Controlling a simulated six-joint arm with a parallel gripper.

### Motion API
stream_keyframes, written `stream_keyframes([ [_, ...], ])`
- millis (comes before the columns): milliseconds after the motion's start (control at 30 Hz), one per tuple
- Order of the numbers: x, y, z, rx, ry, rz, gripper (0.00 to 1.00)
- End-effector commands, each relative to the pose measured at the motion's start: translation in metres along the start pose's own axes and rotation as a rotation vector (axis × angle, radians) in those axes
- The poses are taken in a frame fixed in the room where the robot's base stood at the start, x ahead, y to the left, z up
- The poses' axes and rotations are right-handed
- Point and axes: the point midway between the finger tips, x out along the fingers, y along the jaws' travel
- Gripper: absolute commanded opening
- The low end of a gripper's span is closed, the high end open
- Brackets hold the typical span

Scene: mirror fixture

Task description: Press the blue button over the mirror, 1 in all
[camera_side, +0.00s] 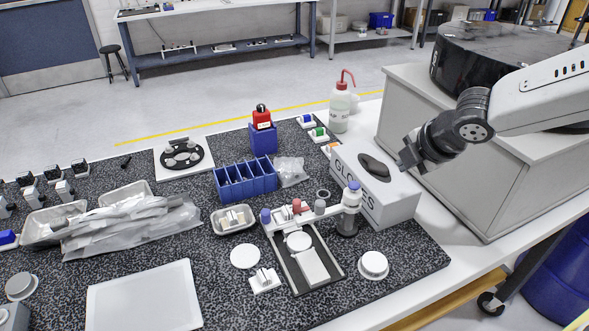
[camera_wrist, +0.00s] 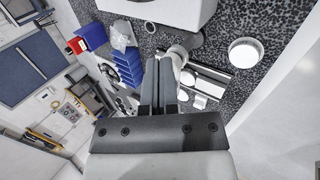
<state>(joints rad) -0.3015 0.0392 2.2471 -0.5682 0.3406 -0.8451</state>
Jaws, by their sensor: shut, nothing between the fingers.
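The mirror fixture (camera_side: 302,262) stands near the middle front of the speckled mat, with a pale disc (camera_side: 299,241) and a white plate in a dark frame. A white bar crosses above its back end. A blue button (camera_side: 265,214) sits at the bar's left end, a red one (camera_side: 297,205) and a grey one (camera_side: 319,206) to its right. My gripper (camera_side: 405,158) is shut and empty, above the right end of the glove box, well apart from the fixture. In the wrist view my gripper (camera_wrist: 160,68) partly hides the fixture (camera_wrist: 205,80); I cannot pick out the blue button there.
The glove box (camera_side: 385,200) stands between my gripper and the fixture. A blue bin rack (camera_side: 245,182) is behind, a white round jar (camera_side: 373,265) to the right.

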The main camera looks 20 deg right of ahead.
Motion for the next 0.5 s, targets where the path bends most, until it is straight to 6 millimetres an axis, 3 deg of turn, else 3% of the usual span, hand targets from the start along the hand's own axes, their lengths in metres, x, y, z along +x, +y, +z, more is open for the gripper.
stream_keyframes([
  [100,-0.008,0.024,-0.021,-0.245,0.010,0.069,0.00],
  [300,-0.022,0.054,-0.050,-0.579,0.002,0.166,0.00],
  [500,-0.030,0.069,-0.066,-0.755,-0.012,0.220,0.00],
])
